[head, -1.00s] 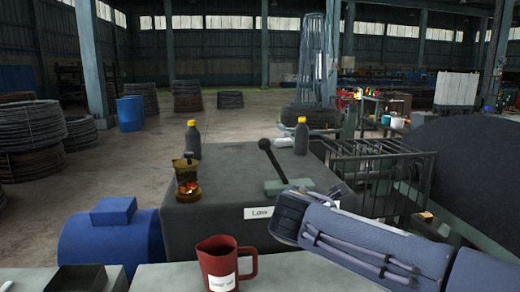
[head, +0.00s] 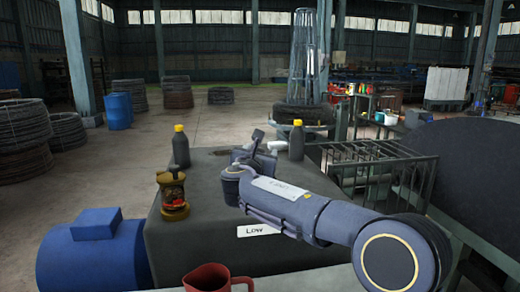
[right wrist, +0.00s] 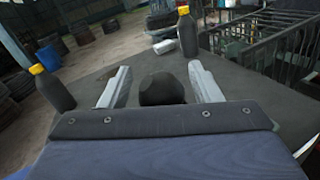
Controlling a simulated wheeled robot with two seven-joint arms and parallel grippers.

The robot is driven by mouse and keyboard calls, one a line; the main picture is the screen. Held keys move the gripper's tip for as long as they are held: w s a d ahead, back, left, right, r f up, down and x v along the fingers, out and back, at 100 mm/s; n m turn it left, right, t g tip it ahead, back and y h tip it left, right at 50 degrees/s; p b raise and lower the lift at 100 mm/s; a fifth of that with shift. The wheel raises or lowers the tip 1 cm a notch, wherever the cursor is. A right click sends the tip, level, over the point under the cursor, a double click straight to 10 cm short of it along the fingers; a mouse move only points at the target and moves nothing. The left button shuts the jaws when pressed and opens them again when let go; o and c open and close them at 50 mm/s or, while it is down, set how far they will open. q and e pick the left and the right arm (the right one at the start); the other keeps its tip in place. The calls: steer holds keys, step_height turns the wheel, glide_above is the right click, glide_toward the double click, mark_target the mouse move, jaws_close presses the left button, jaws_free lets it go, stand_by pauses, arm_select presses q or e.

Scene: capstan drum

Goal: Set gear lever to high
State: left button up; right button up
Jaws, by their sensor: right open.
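The gear lever's dark round knob (right wrist: 162,90) shows in the right wrist view, between the two pale fingers of my right gripper (right wrist: 160,72). The fingers stand apart on either side of it, with visible gaps, so it is not gripped. In the head view my right gripper (head: 264,143) is over the dark housing (head: 190,240), and my arm hides most of the lever and its base. A white "Low" label (head: 261,230) is on the housing's front. My left gripper is not in view.
Two dark bottles with yellow caps stand on the housing, one left (head: 181,150) and one right (head: 297,142). A brass lantern-like item (head: 172,194) stands at its left edge. A red mug (head: 207,279) is at the front. A metal railing (head: 375,170) stands to the right.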

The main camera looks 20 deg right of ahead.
steer(key=shift+w, duration=0.15)
jaws_close()
steer(key=shift+d, duration=0.1)
